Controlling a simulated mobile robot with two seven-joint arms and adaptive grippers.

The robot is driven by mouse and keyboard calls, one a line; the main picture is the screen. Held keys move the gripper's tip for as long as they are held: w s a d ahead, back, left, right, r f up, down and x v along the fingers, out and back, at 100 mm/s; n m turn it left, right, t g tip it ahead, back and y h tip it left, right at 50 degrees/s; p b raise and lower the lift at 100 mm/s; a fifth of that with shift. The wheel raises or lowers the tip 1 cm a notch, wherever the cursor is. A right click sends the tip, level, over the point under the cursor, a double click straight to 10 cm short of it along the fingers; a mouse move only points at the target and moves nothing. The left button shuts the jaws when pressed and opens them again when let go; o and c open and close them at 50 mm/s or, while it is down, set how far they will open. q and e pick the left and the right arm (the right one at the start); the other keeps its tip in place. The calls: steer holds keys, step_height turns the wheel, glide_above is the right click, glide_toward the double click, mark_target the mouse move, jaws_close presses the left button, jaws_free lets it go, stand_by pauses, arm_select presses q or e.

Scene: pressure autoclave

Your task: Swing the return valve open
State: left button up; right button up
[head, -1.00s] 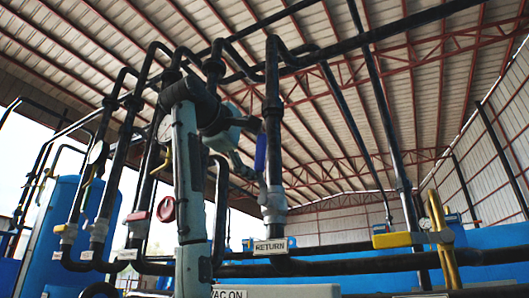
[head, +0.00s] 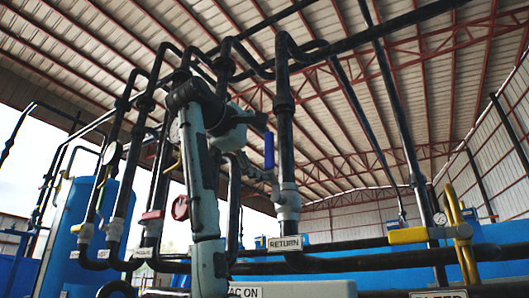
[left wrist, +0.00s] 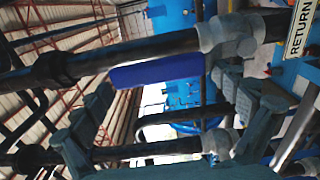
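The return valve has a blue lever handle (head: 269,150) standing upright just left of the dark vertical pipe. Its grey valve body (head: 287,203) sits on that pipe, above the white RETURN sign (head: 285,243). My left gripper (head: 262,176) is at the left of the pipe, close to the handle's lower end. In the left wrist view the blue handle (left wrist: 156,71) lies across the gap between the spread fingers of my left gripper (left wrist: 163,84). The fingers are apart, and I cannot tell whether either touches the handle. My right gripper is not in view.
A yellow lever (head: 408,236) and a yellow upright bar (head: 462,235) stand at the right by a gauge. Red handles (head: 180,207) and several dark pipes are at the left. A blue tank (head: 85,235) stands at the far left.

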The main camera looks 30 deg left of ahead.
arm_select(q)
steer(key=shift+d, duration=0.1)
steer(key=s, duration=0.7)
steer(key=shift+s, duration=0.25)
stand_by(0.5)
